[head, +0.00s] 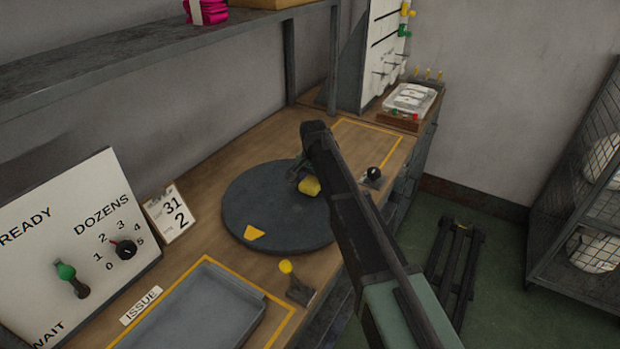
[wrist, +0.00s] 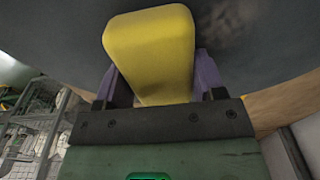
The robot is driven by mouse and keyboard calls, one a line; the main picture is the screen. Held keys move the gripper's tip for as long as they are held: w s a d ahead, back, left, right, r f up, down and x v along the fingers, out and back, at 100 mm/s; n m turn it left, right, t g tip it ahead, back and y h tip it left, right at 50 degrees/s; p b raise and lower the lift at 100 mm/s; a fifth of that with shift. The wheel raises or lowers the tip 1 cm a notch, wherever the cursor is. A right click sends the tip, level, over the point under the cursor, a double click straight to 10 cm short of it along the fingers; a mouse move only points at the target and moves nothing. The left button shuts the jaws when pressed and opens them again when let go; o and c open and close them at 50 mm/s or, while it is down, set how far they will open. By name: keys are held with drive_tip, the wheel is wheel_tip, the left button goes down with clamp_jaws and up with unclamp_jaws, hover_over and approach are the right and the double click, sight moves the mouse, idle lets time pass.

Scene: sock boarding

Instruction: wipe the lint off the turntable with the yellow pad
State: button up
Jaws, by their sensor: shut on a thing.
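The turntable (head: 262,200) is a dark grey round disc on the wooden bench, with a flat yellow mark (head: 254,232) near its front edge. My gripper (wrist: 158,78) is shut on the yellow pad (wrist: 150,45), a rounded block between its purple fingers. In the head view the pad (head: 311,187) is over the right part of the turntable, at or close to its surface; I cannot tell whether it touches. A mottled dark smudge (wrist: 232,22) shows on the disc beside the pad in the wrist view; it may be lint. My arm hides the disc's right edge.
A grey tray (head: 190,310) marked ISSUE lies in front of the turntable, with a yellow-knobbed lever (head: 287,268) beside it. A black knob (head: 374,173) stands right of the disc. A number card (head: 170,212) and dial board (head: 75,235) are at left. A shelf (head: 150,55) overhangs behind.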

sight(310, 184)
drive_tip(key=shift+s+a+f, duration=0.1)
drive_tip(key=shift+s+a, duration=0.3)
drive_tip(key=shift+s, duration=0.4)
drive_tip(key=shift+s+a, duration=0.35)
drive_tip(key=shift+s, duration=0.4)
drive_tip(key=shift+s+a, duration=0.85)
drive_tip(key=shift+s, duration=0.65)
drive_tip(key=shift+s+a, duration=0.85)
drive_tip(key=shift+s, duration=0.65)
drive_tip(key=shift+s+a, duration=0.85)
drive_tip(key=shift+s, duration=0.65)
wheel_tip(310, 184, up, 6)
drive_tip(key=p, duration=0.6)
drive_tip(key=shift+w, duration=0.1)
wheel_tip(310, 184, up, 3)
drive_tip(key=p, duration=0.3)
